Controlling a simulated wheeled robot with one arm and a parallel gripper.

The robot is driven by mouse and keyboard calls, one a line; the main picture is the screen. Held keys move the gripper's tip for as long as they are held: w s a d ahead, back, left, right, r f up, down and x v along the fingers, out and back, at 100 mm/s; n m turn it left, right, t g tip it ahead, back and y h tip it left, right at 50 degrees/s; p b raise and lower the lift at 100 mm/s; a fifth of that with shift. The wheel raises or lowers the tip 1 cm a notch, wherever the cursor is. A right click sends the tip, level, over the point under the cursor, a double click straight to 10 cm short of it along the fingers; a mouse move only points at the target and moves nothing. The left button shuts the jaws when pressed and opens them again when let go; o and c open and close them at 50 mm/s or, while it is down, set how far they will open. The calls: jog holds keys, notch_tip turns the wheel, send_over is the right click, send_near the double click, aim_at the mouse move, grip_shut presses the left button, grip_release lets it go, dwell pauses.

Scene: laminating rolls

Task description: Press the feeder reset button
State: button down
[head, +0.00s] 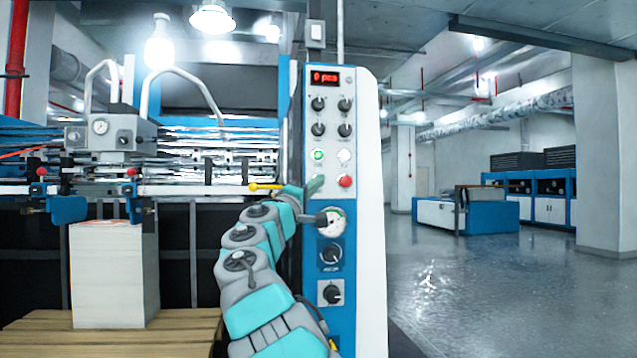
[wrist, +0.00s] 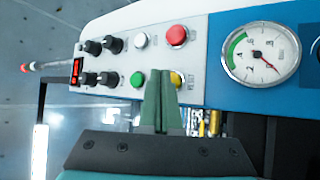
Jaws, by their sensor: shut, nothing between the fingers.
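The control panel (head: 330,130) of the feeder stands upright and carries a green button (head: 318,155), a white button (head: 343,156) and a red button (head: 344,181). The labels are too small to read, so I cannot tell which button is feeder reset. In the wrist view a yellow button (wrist: 179,80) sits beside the green one and is partly hidden behind my fingers. My gripper (wrist: 163,76) is shut and empty, its green fingertips in front of the panel at the yellow button. I cannot tell whether they touch it. In the head view my gripper (head: 315,184) hides that button.
Black knobs (head: 331,118) and a red display (head: 325,77) are above the buttons. A round gauge (head: 334,222) and more knobs are below. A paper stack (head: 112,275) stands on a wooden pallet (head: 35,338) at left. The floor (head: 470,275) at right is clear.

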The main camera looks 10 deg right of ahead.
jog(key=shift+w, duration=0.15)
jog(key=shift+w, duration=0.25)
jog(key=shift+w+p, duration=0.45)
jog(key=shift+p, duration=0.05)
dwell(0.5)
jog(key=shift+s, duration=0.2)
jog(key=shift+s+b, duration=0.65)
jog(key=shift+b, duration=0.1)
jog(key=shift+s, duration=0.1)
